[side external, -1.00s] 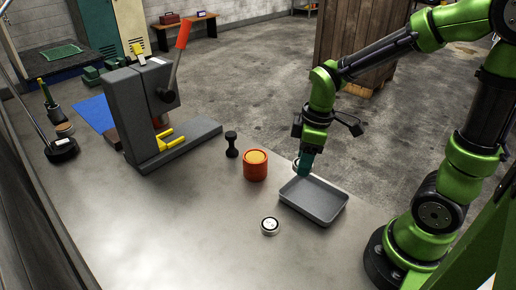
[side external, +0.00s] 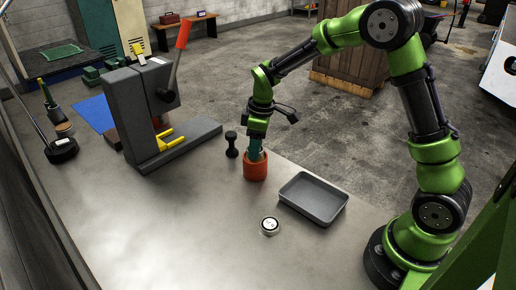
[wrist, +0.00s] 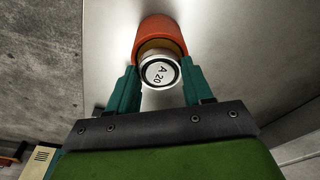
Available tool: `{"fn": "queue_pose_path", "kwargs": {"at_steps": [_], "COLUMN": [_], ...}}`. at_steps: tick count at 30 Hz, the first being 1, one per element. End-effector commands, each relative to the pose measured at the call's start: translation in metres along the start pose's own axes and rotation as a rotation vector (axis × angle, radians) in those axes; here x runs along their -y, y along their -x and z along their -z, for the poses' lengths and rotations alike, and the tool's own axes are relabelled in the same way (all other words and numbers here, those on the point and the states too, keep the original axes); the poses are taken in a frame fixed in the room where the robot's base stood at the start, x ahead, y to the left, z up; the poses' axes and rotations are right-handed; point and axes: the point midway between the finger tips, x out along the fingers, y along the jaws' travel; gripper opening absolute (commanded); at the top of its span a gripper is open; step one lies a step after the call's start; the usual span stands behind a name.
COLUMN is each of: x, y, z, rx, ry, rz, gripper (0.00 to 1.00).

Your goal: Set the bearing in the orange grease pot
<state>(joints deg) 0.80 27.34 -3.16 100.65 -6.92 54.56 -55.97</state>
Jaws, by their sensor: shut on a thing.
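The orange grease pot (side external: 255,171) stands upright on the bench, left of the grey tray. In the side view my gripper (side external: 256,152) points down at the pot's mouth. In the wrist view my gripper (wrist: 160,82) has its green fingers shut on a bearing (wrist: 160,73), a round white-faced piece marked "A 20". The bearing is at the mouth of the pot (wrist: 160,32), over its yellowish inside. How deep it sits, or whether it touches the grease, I cannot tell. In the side view the held bearing is hidden.
An empty grey tray (side external: 314,199) lies right of the pot. Another bearing (side external: 270,226) rests on the bench in front. A black spool-shaped piece (side external: 231,145) stands close behind the pot on the left. A grey press (side external: 150,120) is further left. The front-left bench is clear.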

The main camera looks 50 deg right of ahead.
Motion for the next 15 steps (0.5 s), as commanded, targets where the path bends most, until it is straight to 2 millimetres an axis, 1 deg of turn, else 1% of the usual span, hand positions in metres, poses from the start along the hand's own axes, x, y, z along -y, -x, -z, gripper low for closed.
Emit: {"fn": "queue_pose_path", "kwargs": {"at_steps": [1, 3, 11, 15], "x": [0.0001, 0.0001, 0.0, 0.0], "y": [-0.0053, -0.0085, -0.009, -0.0134], "z": [-0.0005, -0.0007, -0.0009, -0.0016], "rx": [0.0, -0.002, -0.002, -0.001], "ry": [-0.001, -0.001, -0.001, 0.0], "rz": [0.0, 0.0, -0.001, -0.001], "gripper": [0.17, 0.17, 0.17, 0.17]}}
